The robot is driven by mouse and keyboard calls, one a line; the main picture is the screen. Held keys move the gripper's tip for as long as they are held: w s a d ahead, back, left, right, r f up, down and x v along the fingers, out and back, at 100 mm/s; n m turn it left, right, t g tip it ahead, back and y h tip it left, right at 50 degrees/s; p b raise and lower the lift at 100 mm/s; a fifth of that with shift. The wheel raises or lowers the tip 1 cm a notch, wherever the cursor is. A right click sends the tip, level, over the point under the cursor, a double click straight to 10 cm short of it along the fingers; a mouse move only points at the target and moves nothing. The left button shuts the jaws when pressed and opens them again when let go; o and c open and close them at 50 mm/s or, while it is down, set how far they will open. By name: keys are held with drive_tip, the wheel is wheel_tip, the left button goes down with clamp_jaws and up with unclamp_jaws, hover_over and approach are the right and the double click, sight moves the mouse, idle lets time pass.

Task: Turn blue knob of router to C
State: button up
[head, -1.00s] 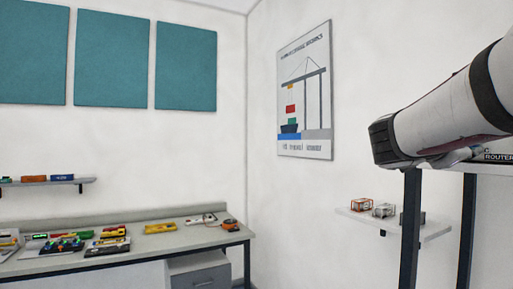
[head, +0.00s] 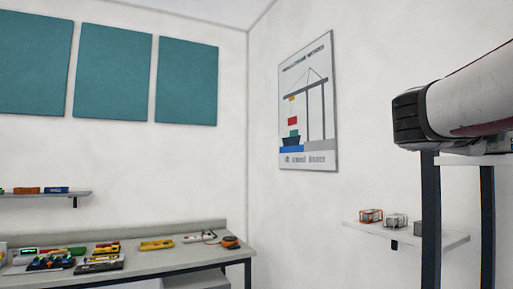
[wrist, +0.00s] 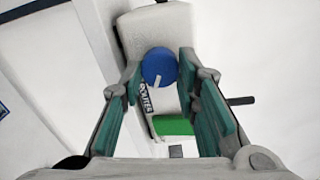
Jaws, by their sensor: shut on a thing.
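The router (wrist: 140,35) is a white box with a black ROUTER label and shows in the wrist view, seen close up. Its round blue knob (wrist: 154,62) carries a short white pointer mark, which points toward the lower part of the picture. My gripper (wrist: 160,67) has its two green-padded fingers on either side of the knob and is shut on it. I cannot make out any letters around the knob. In the head view my arm covers the right side, and the knob and fingertips are hidden.
A green patch (wrist: 173,125) lies below the knob in the wrist view, between the fingers. In the head view, a small wall shelf (head: 440,241) with several little blocks is at right, and a workbench (head: 170,264) with several devices is at left.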

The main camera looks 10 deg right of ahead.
drive_tip(key=shift+f+m, duration=0.1)
drive_tip(key=shift+m, duration=0.4)
drive_tip(key=o, duration=1.2)
drive_tip(key=shift+c, duration=0.2)
drive_tip(key=v, duration=1.2)
